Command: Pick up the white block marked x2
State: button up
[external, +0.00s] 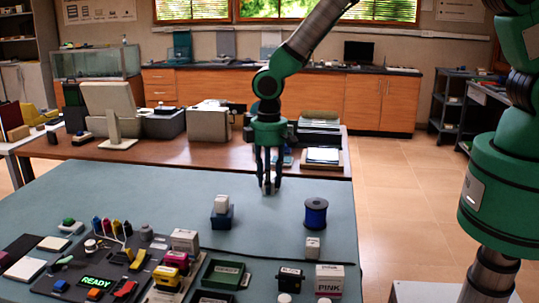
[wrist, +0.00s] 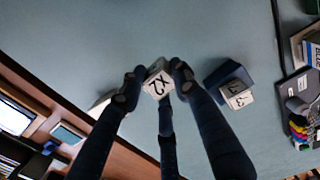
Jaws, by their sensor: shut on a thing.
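The white block marked x2 (wrist: 158,84) is between the dark fingers of my gripper (wrist: 156,82) in the wrist view, its marked face toward the camera. My gripper is shut on it. In the external view, my gripper (external: 268,188) points down over the far part of the blue-grey mat (external: 170,185); the fingers mostly hide the block there. I cannot tell whether the block touches the mat.
Another white block (external: 221,203) sits on a dark blue block (external: 221,218), left of my gripper. A blue spool (external: 316,213) stands to the right, with a small white block (external: 313,247) in front. A cluttered console (external: 95,270) lies at the front left.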

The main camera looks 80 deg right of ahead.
jog(key=shift+r, duration=1.5)
jog(key=shift+s+d, duration=0.1)
